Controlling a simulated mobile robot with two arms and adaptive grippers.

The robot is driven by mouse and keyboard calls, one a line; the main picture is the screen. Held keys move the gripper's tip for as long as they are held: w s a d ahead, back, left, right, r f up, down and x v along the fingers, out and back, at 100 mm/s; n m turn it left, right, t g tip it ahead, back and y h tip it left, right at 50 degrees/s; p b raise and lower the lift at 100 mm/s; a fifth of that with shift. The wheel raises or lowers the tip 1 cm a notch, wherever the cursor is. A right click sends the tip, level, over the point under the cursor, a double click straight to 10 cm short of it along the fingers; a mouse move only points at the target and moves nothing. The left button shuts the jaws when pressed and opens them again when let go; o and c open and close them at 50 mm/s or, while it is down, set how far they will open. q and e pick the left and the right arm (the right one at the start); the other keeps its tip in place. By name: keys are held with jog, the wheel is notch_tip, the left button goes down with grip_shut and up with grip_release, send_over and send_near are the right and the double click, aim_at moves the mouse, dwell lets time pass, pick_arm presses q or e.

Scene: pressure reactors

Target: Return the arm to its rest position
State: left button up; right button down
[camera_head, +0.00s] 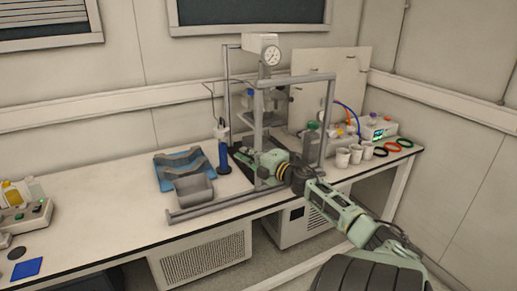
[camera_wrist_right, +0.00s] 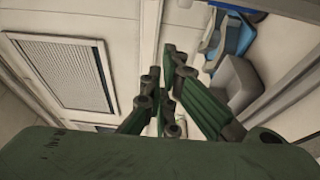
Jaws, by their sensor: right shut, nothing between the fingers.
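My right arm (camera_head: 340,208) comes in from the lower right and reaches over the bench to the metal frame (camera_head: 331,105). My right gripper (camera_head: 241,153) is at the frame's lower left part, close to a blue cylinder (camera_head: 224,158). In the right wrist view the green fingers of this gripper (camera_wrist_right: 170,58) are close together with nothing between them. My left gripper is not in either view.
A grey trough (camera_head: 194,190) and a blue holder (camera_head: 174,167) stand left of the frame. White cups (camera_head: 342,158) and coloured rings (camera_head: 404,142) lie to its right. The bench (camera_head: 105,217) is clear at left centre. The frame's bars stand close around my right arm.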

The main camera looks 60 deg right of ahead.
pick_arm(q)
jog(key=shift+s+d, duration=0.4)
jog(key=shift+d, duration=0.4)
pick_arm(e)
jog(key=d+v, duration=0.1)
jog(key=v, duration=0.6)
jog(key=shift+s+f, duration=0.2)
jog(key=shift+s, duration=0.15)
jog(key=shift+f, duration=0.1)
